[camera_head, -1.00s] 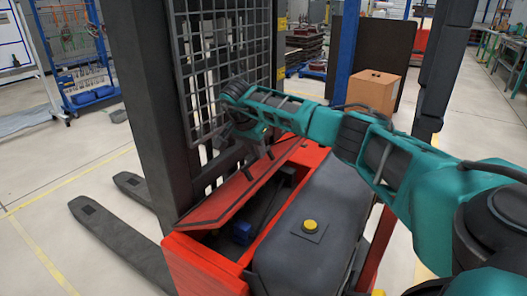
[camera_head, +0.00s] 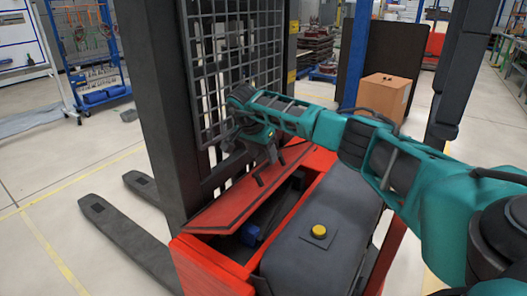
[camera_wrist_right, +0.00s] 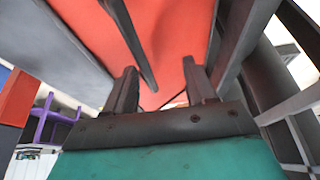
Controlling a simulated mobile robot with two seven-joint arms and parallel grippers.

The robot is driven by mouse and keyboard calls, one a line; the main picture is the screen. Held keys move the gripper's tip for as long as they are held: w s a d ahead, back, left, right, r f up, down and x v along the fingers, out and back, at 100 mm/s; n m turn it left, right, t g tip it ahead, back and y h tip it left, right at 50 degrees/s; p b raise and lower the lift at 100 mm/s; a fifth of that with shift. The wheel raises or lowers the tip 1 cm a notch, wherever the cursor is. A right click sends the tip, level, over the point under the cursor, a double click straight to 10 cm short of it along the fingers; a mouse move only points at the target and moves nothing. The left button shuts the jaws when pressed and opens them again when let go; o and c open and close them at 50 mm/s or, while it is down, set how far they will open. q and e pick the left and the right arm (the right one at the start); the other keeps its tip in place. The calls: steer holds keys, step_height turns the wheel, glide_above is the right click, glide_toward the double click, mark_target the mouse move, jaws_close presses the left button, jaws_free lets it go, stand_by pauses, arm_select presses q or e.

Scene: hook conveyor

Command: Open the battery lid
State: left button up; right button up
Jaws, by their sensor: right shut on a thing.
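The battery lid (camera_head: 235,198) is a red panel with a dark border line on the forklift's red body. It stands tilted up, and the compartment (camera_head: 284,200) beside it is partly open. A blue part (camera_head: 249,235) shows inside. My right gripper (camera_head: 270,173) is at the lid's upper part, with its fingers at the panel, shut on the lid. In the right wrist view the two dark fingers (camera_wrist_right: 160,88) stand apart with the red lid (camera_wrist_right: 175,35) in front of them. The exact contact is hard to see. My left gripper is not in view.
A dark grey cover (camera_head: 325,225) with a yellow button (camera_head: 319,231) lies right of the compartment. The forklift's mast (camera_head: 155,100) and wire grid (camera_head: 235,65) rise close behind my right gripper. A cardboard box (camera_head: 383,96) stands farther back.

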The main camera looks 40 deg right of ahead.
steer(key=shift+w+a, duration=0.25)
steer(key=shift+a, duration=0.15)
steer(key=shift+r, duration=0.15)
steer(key=v, duration=1.2)
steer(key=shift+s+d+r+p, duration=0.25)
steer(key=shift+s+p, duration=0.05)
